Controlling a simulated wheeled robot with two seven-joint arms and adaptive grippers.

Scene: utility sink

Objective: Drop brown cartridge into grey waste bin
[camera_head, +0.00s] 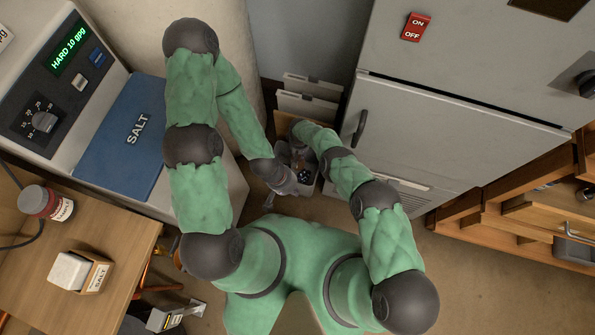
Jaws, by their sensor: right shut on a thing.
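A small grey bin (314,186) stands on the floor in the gap between the salt unit and the grey cabinet, largely covered by my arms. Dark small items show inside it. My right gripper (298,150) is over the bin, small and partly hidden by its own wrist. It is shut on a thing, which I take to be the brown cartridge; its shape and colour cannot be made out. My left gripper (298,187) is at the bin's near left side, lower in the picture. Its fingers are too small to tell whether they are open.
The salt unit (127,138) is on the left and the grey cabinet (450,130) on the right, leaving a narrow gap. White panels (308,98) stand behind the bin. A wooden table (80,255) holds a jar (38,201) and a salt box (80,272). Wooden drawers (530,215) are at right.

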